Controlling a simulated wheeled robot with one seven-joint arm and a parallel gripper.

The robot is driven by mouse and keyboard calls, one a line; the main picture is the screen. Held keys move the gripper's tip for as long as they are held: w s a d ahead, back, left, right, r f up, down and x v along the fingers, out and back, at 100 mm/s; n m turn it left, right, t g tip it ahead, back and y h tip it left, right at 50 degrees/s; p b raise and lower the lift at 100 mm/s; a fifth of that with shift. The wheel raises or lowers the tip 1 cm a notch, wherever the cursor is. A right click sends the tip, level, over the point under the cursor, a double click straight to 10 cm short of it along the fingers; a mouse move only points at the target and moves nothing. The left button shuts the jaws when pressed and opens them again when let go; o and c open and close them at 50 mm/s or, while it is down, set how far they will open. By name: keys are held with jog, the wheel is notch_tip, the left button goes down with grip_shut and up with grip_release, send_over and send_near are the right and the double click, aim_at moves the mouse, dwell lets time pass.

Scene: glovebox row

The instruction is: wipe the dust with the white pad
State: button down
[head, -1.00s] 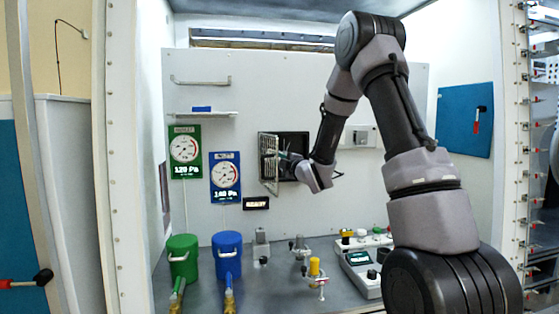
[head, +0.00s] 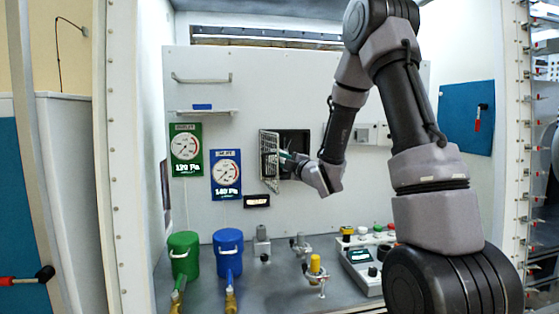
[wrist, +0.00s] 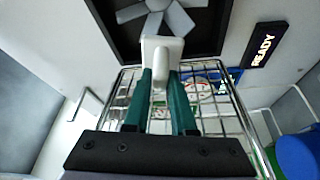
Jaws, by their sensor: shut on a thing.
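My gripper (wrist: 160,74) has two green fingers closed on the grip of the white pad (wrist: 153,42). The pad is in front of the fingertips, at the lower edge of a dark square recess (wrist: 111,30) in the wall. A grey fan (wrist: 172,16) shows inside the recess, beyond the pad. I cannot tell whether the pad touches anything. In the head view, my gripper (head: 287,157) is at the recess (head: 294,142), beside its open wire grille (head: 268,165); the pad is hard to make out there. I cannot make out any dust for certain.
The wire grille (wrist: 222,125) stands out from the wall, close behind the fingers. A lit READY sign (wrist: 263,45) is beside the recess. Two gauges (head: 186,148) (head: 226,175) hang left of the grille. Green and blue canisters (head: 184,256) (head: 228,255) stand on the bench below.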

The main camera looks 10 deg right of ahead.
jog(key=shift+s, duration=0.15)
jog(key=s, duration=0.2)
jog(key=shift+s, duration=0.35)
